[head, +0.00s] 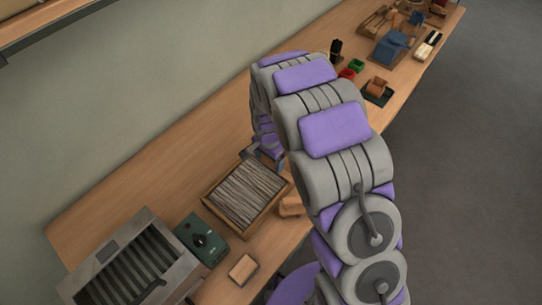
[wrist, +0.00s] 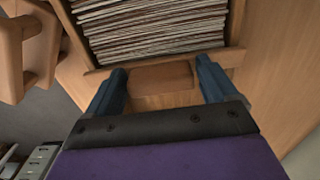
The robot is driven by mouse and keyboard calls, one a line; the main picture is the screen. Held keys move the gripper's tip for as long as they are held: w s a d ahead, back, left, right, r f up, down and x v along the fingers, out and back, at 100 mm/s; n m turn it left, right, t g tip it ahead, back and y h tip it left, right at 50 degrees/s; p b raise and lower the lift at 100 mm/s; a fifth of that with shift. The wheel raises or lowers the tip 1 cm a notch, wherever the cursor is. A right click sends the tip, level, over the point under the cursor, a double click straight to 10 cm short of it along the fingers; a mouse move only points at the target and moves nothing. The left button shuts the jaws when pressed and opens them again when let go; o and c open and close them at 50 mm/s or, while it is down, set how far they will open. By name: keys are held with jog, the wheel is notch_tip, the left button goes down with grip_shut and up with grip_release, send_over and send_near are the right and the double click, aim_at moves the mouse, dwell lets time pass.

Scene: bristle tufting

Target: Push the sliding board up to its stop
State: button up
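A wooden tray (head: 209,196) packed with thin grey strips sits on the bench, left of my arm in the head view. In the wrist view the tray's wooden edge (wrist: 235,57) and the strip ends lie just ahead of my gripper (wrist: 165,82). Its two blue fingers are spread apart, with a brown wooden block (wrist: 162,76) between them, close to the tray's edge. I cannot tell whether the fingers touch this block or whether it is the sliding board. In the head view my arm largely hides the gripper, by the tray's far right corner.
A green box with a black knob (head: 203,241) and a grey slotted metal unit (head: 135,270) stand at the near left. A small wooden block (head: 243,268) lies near the bench's front edge. Red and green cups (head: 356,65) and several tools stand at the far end.

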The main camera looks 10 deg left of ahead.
jog(key=shift+o, duration=0.7)
jog(key=shift+a, duration=0.1)
jog(key=shift+o, duration=0.4)
jog(key=shift+a, duration=0.15)
jog(key=shift+d+r, duration=0.1)
jog(key=shift+d, duration=0.1)
notch_tip(320, 180, up, 17)
jog(key=p, duration=0.3)
jog(key=shift+a, duration=0.25)
jog(key=shift+w, duration=0.1)
